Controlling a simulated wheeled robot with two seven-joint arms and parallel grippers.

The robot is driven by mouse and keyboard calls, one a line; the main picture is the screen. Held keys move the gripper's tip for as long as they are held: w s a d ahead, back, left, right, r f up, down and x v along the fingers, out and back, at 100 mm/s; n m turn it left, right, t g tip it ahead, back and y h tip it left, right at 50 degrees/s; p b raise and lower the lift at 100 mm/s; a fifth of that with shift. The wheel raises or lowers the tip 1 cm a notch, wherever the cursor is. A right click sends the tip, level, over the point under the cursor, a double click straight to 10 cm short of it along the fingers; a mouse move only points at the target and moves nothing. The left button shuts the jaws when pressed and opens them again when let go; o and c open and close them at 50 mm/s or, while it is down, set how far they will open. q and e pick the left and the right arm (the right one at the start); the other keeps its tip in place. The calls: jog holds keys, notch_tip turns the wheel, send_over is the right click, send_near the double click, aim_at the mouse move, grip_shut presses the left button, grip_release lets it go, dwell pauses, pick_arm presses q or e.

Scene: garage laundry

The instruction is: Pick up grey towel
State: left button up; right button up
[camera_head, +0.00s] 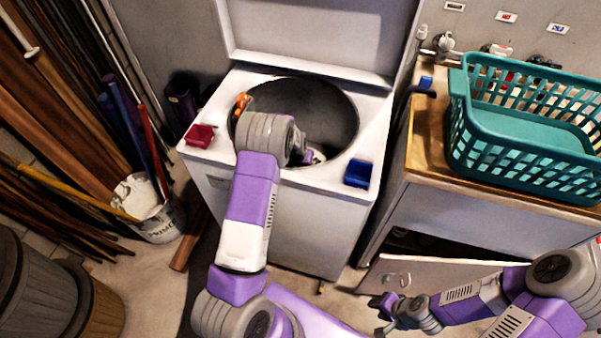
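I cannot make out a grey towel; the drum (335,105) of the open white top-load washer (310,225) is dark grey, and my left arm covers part of it. My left arm reaches up over the washer's front edge, with its wrist over the drum opening. My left gripper (314,157) is almost wholly hidden behind that wrist; only a small part shows inside the drum, so its fingers and any load cannot be seen. My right gripper (380,314) is low at the right, before the cabinet; its fingertips look apart, with nothing between them.
A red box (200,136) and a blue box (358,174) sit on the washer's top. An orange item (241,103) is at the drum's left rim. A teal basket (490,150) stands on the wooden counter (426,140). A paint bucket (160,222) and planks crowd the left.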

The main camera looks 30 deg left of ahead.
pick_arm(q)
jog(key=c, duration=1.6)
jog(key=shift+r, duration=0.1)
jog(key=shift+c, duration=0.2)
